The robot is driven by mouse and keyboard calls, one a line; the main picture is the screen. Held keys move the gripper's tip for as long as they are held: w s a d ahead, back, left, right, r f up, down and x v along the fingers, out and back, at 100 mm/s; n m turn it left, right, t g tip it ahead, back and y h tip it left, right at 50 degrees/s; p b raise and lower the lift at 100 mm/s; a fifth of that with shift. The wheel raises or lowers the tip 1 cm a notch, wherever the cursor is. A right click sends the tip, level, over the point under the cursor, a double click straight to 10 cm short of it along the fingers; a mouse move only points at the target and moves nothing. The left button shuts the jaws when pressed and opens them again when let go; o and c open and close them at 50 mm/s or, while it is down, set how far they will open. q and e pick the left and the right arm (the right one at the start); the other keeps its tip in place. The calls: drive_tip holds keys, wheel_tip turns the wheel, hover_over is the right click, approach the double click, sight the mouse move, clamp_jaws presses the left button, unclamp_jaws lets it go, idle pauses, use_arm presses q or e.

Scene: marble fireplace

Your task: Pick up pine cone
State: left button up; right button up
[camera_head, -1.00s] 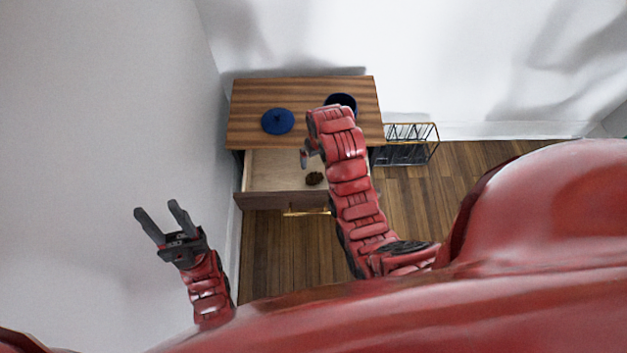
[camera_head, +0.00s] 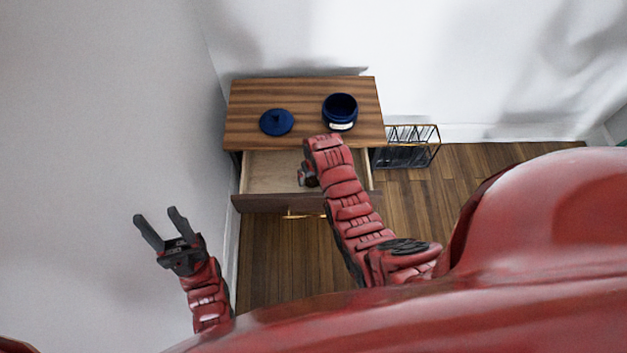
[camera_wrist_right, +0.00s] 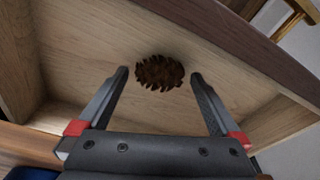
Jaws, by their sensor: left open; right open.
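The brown pine cone (camera_wrist_right: 160,72) lies on the bare floor of the open drawer (camera_head: 270,170) in the right wrist view. It shows just beyond and between the fingertips of my right gripper (camera_wrist_right: 159,75), which is open and empty. In the head view my right gripper (camera_head: 308,178) points down over the drawer, mostly hidden by its own arm, and the pine cone is hidden there. My left gripper (camera_head: 158,228) is open and empty, near the white wall at the left, away from the drawer.
The wooden cabinet top (camera_head: 305,92) holds a dark blue jar (camera_head: 340,110) and a blue lid (camera_head: 276,122). The drawer front (camera_head: 262,203) has a gold handle (camera_head: 303,214). A gold and black wire rack (camera_head: 408,147) stands right of the cabinet.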

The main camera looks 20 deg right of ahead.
drive_tip(key=shift+w+f, duration=0.1)
drive_tip(key=shift+f, duration=0.3)
drive_tip(key=c, duration=1.1)
drive_tip(key=shift+c, duration=0.2)
drive_tip(key=shift+r, duration=0.15)
